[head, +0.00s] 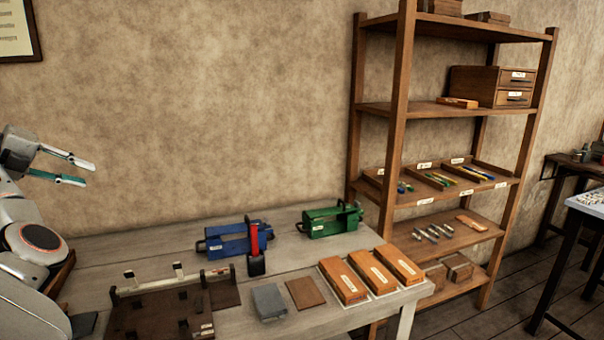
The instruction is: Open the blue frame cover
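The blue frame (228,246) stands on the table, left of the green frame (322,227). It is a blue box-like body with a dark handle at its left end and a pale label on its front. I cannot make out whether its cover is open or shut. A tool with a red handle and dark head (255,262) stands in front of it and hides part of its right side. My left gripper (87,174) is raised at the far left, well away from the blue frame, its two fingers apart and nothing between them. My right gripper is out of view.
A dark brown tray (150,318) with upright clips lies front left on the wooden table (150,246). A grey block (268,301), a brown plate (305,292) and several orange-brown boxes (372,272) lie along the front right. A wooden shelf (450,109) stands behind right.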

